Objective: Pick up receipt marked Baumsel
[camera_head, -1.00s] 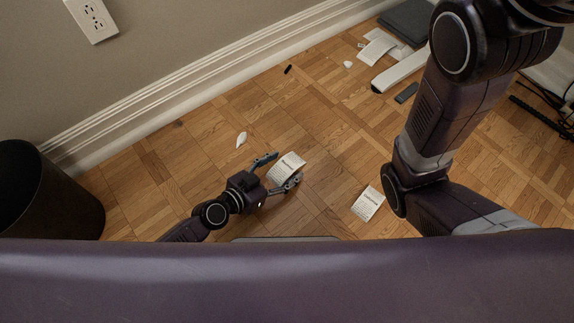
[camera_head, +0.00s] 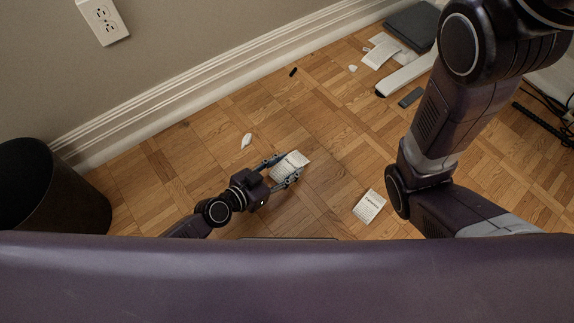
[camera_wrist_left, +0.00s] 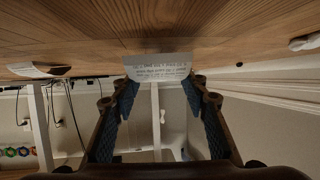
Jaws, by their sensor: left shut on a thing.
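A white printed receipt (camera_head: 291,163) is at my left gripper on the parquet floor; its heading is too small to read surely. My left gripper (camera_head: 285,172) is shut on this receipt, with one finger along each side edge. The left wrist view shows the receipt (camera_wrist_left: 158,67) between the two fingertips (camera_wrist_left: 163,84), its print facing the camera and the floor at the top of the picture. A second white receipt (camera_head: 369,207) lies flat on the floor to the right, apart from the gripper, its heading also unclear. My right gripper is not in view.
A dark bin (camera_head: 45,190) stands at the left by the wall. A white crumpled scrap (camera_head: 246,140) lies beyond my left gripper. Papers (camera_head: 380,53), a white bar (camera_head: 408,73) and a dark grey block (camera_head: 411,97) lie at the upper right. Cables (camera_head: 545,115) run along the right edge.

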